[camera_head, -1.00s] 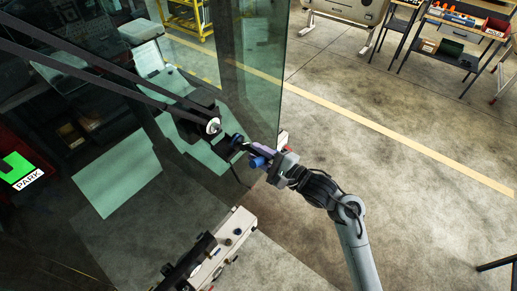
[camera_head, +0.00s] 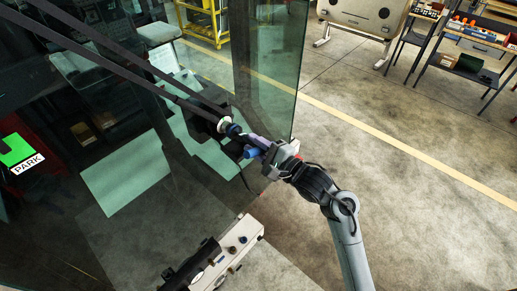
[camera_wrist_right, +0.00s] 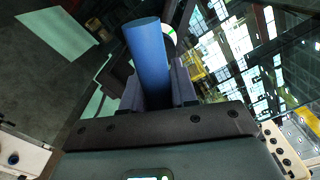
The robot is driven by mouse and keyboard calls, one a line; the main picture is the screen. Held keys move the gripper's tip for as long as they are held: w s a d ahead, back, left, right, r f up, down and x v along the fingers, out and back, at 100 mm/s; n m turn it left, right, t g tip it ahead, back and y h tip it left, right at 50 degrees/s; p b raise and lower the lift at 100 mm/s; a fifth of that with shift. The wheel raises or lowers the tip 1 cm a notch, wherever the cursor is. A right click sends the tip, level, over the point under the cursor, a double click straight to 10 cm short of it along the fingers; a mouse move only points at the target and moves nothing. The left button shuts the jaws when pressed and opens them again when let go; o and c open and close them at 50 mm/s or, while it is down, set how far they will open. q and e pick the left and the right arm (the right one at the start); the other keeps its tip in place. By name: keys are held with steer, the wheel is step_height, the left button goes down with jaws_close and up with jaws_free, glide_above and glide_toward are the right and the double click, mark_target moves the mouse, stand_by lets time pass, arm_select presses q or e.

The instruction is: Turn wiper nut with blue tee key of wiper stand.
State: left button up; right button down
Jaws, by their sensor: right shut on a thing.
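The blue tee key (camera_head: 251,153) is in my right gripper (camera_head: 262,147), whose fingers are shut on it. Its blue bar also shows in the right wrist view (camera_wrist_right: 148,62), upright between the two fingers. The key's dark blue far end (camera_head: 234,130) is right at the pale round wiper nut (camera_head: 223,125), on the black hub of the wiper arm (camera_head: 150,70). I cannot tell whether the key is seated on the nut. In the wrist view the bar hides most of the hub. My left gripper is not in view.
The glass pane (camera_head: 272,65) stands close beyond the gripper. A pale box with dark knobs (camera_head: 240,240) and a black cylinder (camera_head: 190,265) is below. A green PARK sign (camera_head: 18,150) is at left. Workbenches stand at the upper right; the floor between is clear.

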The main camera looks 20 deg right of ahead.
steer(key=n, duration=0.3)
steer(key=shift+n, duration=0.3)
steer(key=n, duration=1)
steer(key=shift+b, duration=0.3)
steer(key=shift+n, duration=0.6)
steer(key=shift+r+p, duration=0.15)
steer(key=shift+p, duration=0.25)
steer(key=shift+p, duration=0.45)
stand_by(0.3)
